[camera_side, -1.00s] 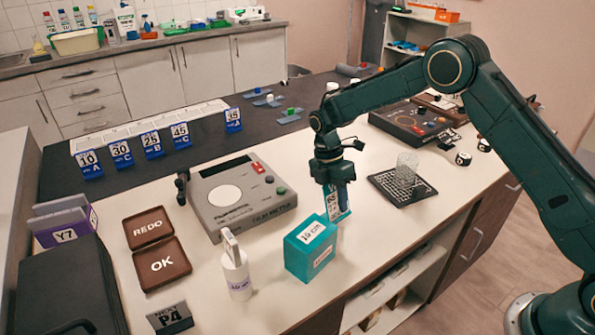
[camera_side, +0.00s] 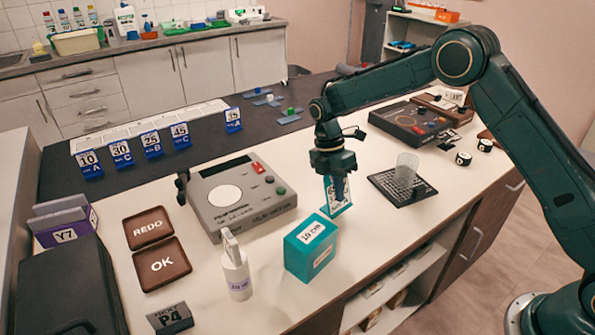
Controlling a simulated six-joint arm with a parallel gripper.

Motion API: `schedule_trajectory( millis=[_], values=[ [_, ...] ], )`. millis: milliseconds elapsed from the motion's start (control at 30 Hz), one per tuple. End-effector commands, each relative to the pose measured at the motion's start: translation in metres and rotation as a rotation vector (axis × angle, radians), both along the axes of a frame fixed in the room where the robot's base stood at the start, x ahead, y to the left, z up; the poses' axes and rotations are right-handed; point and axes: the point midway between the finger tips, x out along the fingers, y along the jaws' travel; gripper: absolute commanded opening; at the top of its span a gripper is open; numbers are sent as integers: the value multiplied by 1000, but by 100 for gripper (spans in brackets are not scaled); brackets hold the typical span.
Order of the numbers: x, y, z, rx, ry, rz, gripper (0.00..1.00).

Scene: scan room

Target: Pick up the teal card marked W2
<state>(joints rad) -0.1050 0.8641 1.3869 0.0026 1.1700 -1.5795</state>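My gripper (camera_side: 339,194) points down above the bench, behind the teal box (camera_side: 311,247) marked 10 cm. It appears shut on a teal-edged card (camera_side: 330,190) with a pale printed face. A finger crosses the front of the card and hides part of it. The card is upright and shows on both sides of the finger. Its marking is too small and covered to read, so I cannot confirm W2. I cannot tell for sure how far its lower edge is above the bench.
A grey device (camera_side: 240,193) stands left of my gripper. A black grid mat (camera_side: 421,190) with a clear beaker (camera_side: 404,170) lies to the right. A white bottle (camera_side: 237,275) stands at the front. Two brown trays (camera_side: 163,264) and a P4 sign (camera_side: 170,319) are further left.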

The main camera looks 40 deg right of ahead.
Motion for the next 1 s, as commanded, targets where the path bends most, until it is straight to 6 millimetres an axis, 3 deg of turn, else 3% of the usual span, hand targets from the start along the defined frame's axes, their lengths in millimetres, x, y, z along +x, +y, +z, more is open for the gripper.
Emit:
schedule_trajectory(
  millis=[433, 1000],
  values=[
    [0, 0, 63, -1, -2, 0, 0],
    [0, 0, 72, -1, 0, 0, 0]
  ],
)
